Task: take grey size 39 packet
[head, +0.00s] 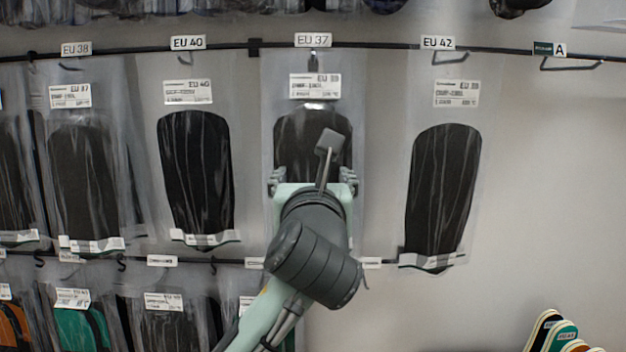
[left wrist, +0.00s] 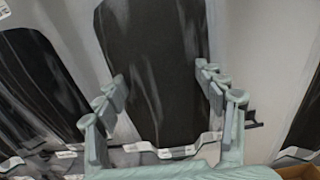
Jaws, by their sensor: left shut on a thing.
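A clear packet with a dark grey insole (head: 293,135) hangs in the centre column, below the rail tag EU 37. Its own label seems to read EU 39, but the last digit is blurred. My left gripper (head: 313,180) is in front of its lower half and hides that part. In the left wrist view the fingers lie along both side edges of this packet (left wrist: 150,50), shut on it. Another dark grey packet (head: 440,190) hangs at right below the tag EU 42; its label is also hard to read. My right gripper is not in view.
A black packet (head: 198,165) hangs to the left below EU 40, with a dark packet (head: 85,180) beyond it. A lower row holds a green packet (head: 82,325) and others. The wall right of the EU 42 column is bare, beside an empty hook (head: 572,65).

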